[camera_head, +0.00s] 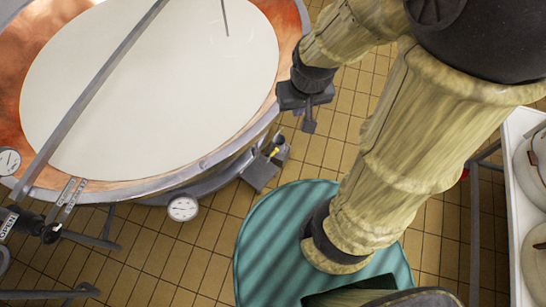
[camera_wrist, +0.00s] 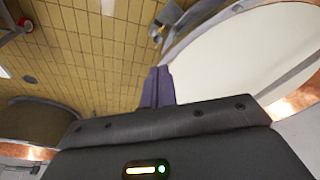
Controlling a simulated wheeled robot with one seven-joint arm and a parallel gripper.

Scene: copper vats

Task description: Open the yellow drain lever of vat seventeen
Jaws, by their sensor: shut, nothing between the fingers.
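A copper vat (camera_head: 292,22) full of white liquid fills the upper left of the head view. I can read no vat number on it. A small yellow lever (camera_head: 274,152) sits on the grey drain fitting (camera_head: 262,172) low on the vat's outer side. My gripper (camera_head: 309,126) is shut and empty, to the upper right of the lever and apart from it, beside the vat's rim. In the wrist view my shut fingers (camera_wrist: 158,72) point toward the tiled floor near the vat, with the grey drain fitting (camera_wrist: 166,18) beyond them.
A round dial (camera_head: 183,208) hangs on the vat's near side, and another dial (camera_head: 8,161) is at the left. A grey bar (camera_head: 95,90) crosses the vat. A white tray (camera_head: 515,215) with pale round objects stands at the right. Tiled floor (camera_head: 205,235) lies clear below the vat.

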